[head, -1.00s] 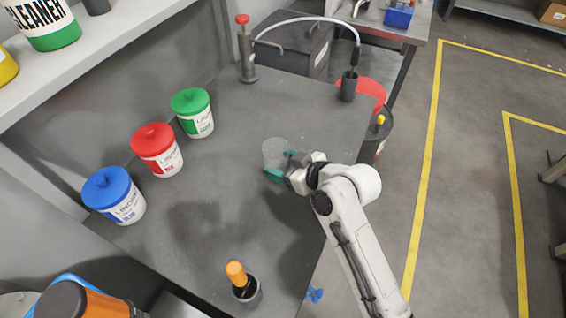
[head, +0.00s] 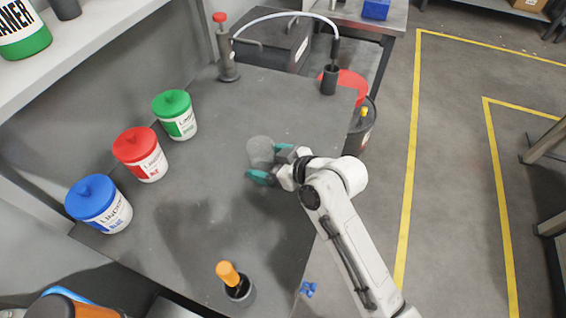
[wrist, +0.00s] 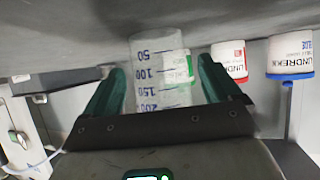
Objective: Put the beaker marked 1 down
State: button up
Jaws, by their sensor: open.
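A clear beaker (head: 260,151) stands upright on the dark grey table (head: 200,240), near its middle. My gripper (head: 268,164) is open, with its teal fingers around the beaker's near side. In the upside-down wrist view, the beaker (wrist: 158,70) shows blue graduation marks from 50 to 200. It stands between the spread fingers, with visible gaps on both sides. Its base meets the table surface at the top of that view. I cannot see a number 1 on it.
Blue (head: 98,203), red (head: 140,154) and green-lidded tubs (head: 175,114) line the table's left side. An orange-handled tool (head: 236,283) stands in a holder at the front. A red-topped pump (head: 225,50) is at the back. Table around the beaker is clear.

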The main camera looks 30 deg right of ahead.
jog(key=v, duration=1.1)
jog(key=shift+s+b, duration=0.35)
jog(key=shift+d+r, duration=0.1)
